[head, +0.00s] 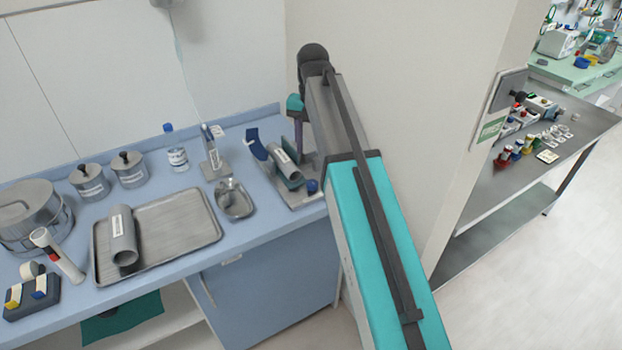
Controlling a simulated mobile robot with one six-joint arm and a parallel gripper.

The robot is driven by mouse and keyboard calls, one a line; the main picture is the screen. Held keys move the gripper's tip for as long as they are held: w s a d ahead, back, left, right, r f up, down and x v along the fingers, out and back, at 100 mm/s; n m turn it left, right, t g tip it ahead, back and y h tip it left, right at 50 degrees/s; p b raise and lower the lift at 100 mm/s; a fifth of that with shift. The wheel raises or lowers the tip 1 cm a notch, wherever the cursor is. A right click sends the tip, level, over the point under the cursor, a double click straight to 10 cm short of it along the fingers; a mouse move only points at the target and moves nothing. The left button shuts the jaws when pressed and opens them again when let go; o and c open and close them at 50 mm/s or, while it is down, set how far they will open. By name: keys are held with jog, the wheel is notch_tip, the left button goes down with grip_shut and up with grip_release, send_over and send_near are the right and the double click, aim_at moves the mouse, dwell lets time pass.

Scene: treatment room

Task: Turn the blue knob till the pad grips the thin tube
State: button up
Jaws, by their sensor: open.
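A small clamp stand (300,201) sits at the right end of the blue counter. A grey tube (279,154) with a white label lies tilted in its dark teal cradle (292,179). The blue knob (312,186) is at the stand's front right, beside my arm. A curved dark blue piece (256,144) rises to the left of the tube; I cannot tell whether it is the pad or whether anything presses on the tube. My arm reaches over the counter's right end and hides the back right of the stand. My gripper's fingertips are hidden behind it.
A metal tray (180,222) holds a larger labelled grey tube (122,236). A kidney dish (235,199) and an upright labelled holder (213,160) stand left of the clamp stand. Lidded pots (90,182) are at the back. A wall (420,90) rises close on the right.

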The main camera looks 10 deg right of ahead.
aim_at(312, 182)
jog(key=shift+f+p, duration=1.3)
jog(key=shift+f, duration=4.85)
jog(key=shift+c, duration=0.3)
jog(key=c, duration=1)
